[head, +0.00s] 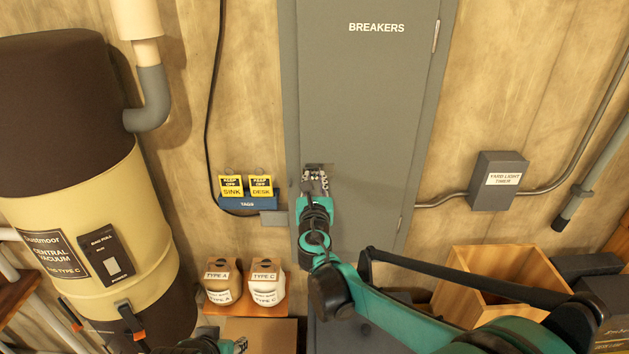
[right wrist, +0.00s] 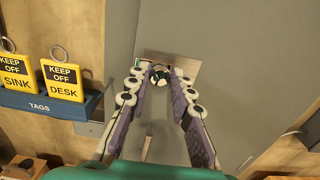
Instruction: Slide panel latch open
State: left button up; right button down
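The grey breaker panel door (head: 365,90), labelled BREAKERS, stands upright in front of me and looks closed. Its latch shows in the right wrist view as a brownish plate (right wrist: 186,66) with a small dark knob (right wrist: 158,76). My right gripper (head: 317,178) is at the latch, on the door's lower left part. In the right wrist view, its fingers (right wrist: 161,73) are apart, with the knob between or just beyond their tips; I cannot tell whether they touch it. My left gripper (head: 240,345) only peeks in at the bottom edge, so its fingers are unclear.
A blue tag holder (head: 247,203) with yellow KEEP OFF tags is left of the panel. A vacuum canister (head: 75,220) fills the left. A grey timer box (head: 497,180) is on the right wall.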

aim_at(327, 170)
jog(key=shift+d+b, duration=0.35)
jog(key=shift+d, duration=1.4)
jog(key=shift+a, duration=0.15)
jog(key=c, duration=1.5)
grip_release()
jog(key=shift+o, duration=0.7)
jog(key=shift+d, duration=0.25)
jog(key=shift+s+a, duration=0.15)
jog(key=shift+s, duration=0.1)
jog(key=s, duration=1.1)
jog(key=shift+s, duration=0.3)
jog(key=shift+d+f, duration=0.1)
jog(key=shift+d, duration=0.1)
